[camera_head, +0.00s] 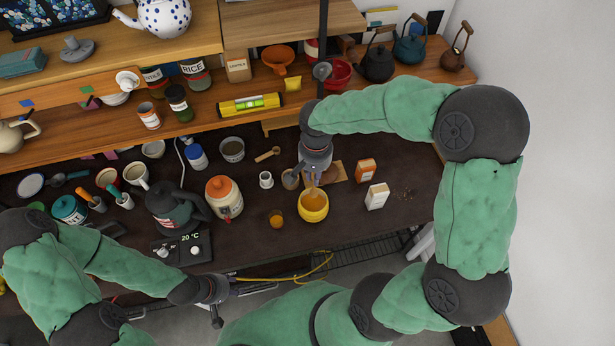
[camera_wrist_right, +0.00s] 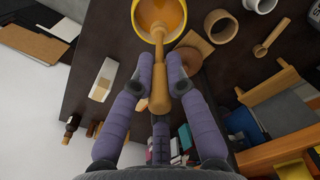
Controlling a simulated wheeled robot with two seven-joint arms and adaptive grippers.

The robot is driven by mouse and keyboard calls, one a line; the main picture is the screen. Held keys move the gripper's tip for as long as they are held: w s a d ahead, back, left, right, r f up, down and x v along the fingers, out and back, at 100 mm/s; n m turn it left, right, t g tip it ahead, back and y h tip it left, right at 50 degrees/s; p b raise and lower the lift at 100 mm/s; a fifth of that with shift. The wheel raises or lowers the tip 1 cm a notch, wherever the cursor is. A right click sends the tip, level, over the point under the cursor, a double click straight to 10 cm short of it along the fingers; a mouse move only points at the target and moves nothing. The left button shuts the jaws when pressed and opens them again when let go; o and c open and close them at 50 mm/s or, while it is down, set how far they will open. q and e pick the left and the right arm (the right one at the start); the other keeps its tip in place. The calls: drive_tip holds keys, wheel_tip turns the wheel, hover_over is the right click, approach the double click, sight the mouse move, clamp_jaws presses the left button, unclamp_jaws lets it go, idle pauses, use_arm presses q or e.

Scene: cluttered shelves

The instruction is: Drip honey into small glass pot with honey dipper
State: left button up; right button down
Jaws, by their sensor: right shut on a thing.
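My right gripper (camera_head: 311,180) is shut on the wooden honey dipper (camera_wrist_right: 158,85), as the right wrist view shows. The dipper's far end points over or into a yellow pot (camera_head: 313,210) holding amber honey (camera_wrist_right: 160,14); whether it touches the honey I cannot tell. A small amber-coloured glass pot (camera_head: 276,219) stands on the dark counter just left of the yellow pot. My left gripper (camera_head: 222,302) hangs low in front of the counter edge, far from the pots; its fingers are too unclear to judge.
A white box (camera_head: 377,196) and an orange box (camera_head: 365,170) stand right of the yellow pot. A white cup (camera_head: 266,180) and a wooden scoop (camera_head: 267,154) lie to the left.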

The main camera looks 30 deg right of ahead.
sight(314, 191)
drive_tip(key=shift+r+p, duration=0.4)
drive_tip(key=shift+p, duration=0.05)
wheel_tip(314, 191, down, 11)
drive_tip(key=b, duration=0.9)
drive_tip(key=shift+f, duration=0.15)
use_arm(q)
wheel_tip(314, 191, down, 7)
use_arm(e)
drive_tip(key=shift+r+p, duration=3.25)
drive_tip(key=shift+r, duration=1.55)
use_arm(q)
wheel_tip(314, 191, up, 6)
use_arm(e)
drive_tip(key=shift+f, duration=0.1)
use_arm(q)
drive_tip(key=shift+f+b, duration=0.6)
drive_tip(key=shift+b, duration=0.15)
use_arm(e)
drive_tip(key=w+a, duration=0.1)
drive_tip(key=a, duration=1.1)
drive_tip(key=shift+w+a, duration=0.4)
